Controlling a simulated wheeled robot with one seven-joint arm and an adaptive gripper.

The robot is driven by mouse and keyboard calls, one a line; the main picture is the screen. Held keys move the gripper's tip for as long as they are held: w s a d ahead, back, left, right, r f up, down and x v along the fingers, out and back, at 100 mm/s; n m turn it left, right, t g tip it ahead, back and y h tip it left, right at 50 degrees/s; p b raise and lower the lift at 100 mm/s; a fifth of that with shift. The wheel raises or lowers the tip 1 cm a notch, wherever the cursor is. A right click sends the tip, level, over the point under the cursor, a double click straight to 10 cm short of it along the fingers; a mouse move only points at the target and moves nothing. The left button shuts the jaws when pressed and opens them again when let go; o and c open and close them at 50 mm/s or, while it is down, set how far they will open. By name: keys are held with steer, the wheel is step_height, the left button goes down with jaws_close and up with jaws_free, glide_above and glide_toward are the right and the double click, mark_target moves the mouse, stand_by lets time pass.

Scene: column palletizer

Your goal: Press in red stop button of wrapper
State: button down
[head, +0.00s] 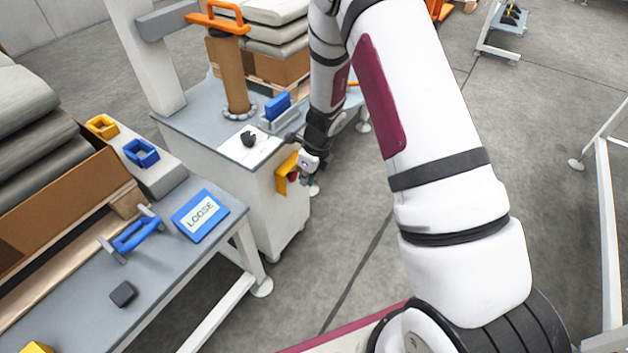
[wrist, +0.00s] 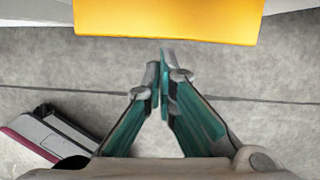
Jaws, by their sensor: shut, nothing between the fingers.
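The wrapper's grey cabinet (head: 255,200) stands left of centre in the head view. A yellow box (head: 282,178) is mounted on its side and also fills the top of the wrist view (wrist: 168,20). I cannot make out the red stop button in either view; in the head view my gripper partly covers the box. My gripper (head: 303,180) is close beside the yellow box. In the wrist view my gripper's (wrist: 160,72) teal fingers are shut with nothing between them, their tips just short of the box's edge, with floor showing beneath.
A grey bench (head: 75,300) at the left carries a blue LOOSE sign (head: 199,215), a blue-handled tool (head: 133,235) and a dark block (head: 123,293). On the wrapper stands a brown roll (head: 234,80) with an orange handle.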

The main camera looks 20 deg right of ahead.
steer(key=shift+w+a, duration=0.2)
steer(key=shift+w, duration=0.05)
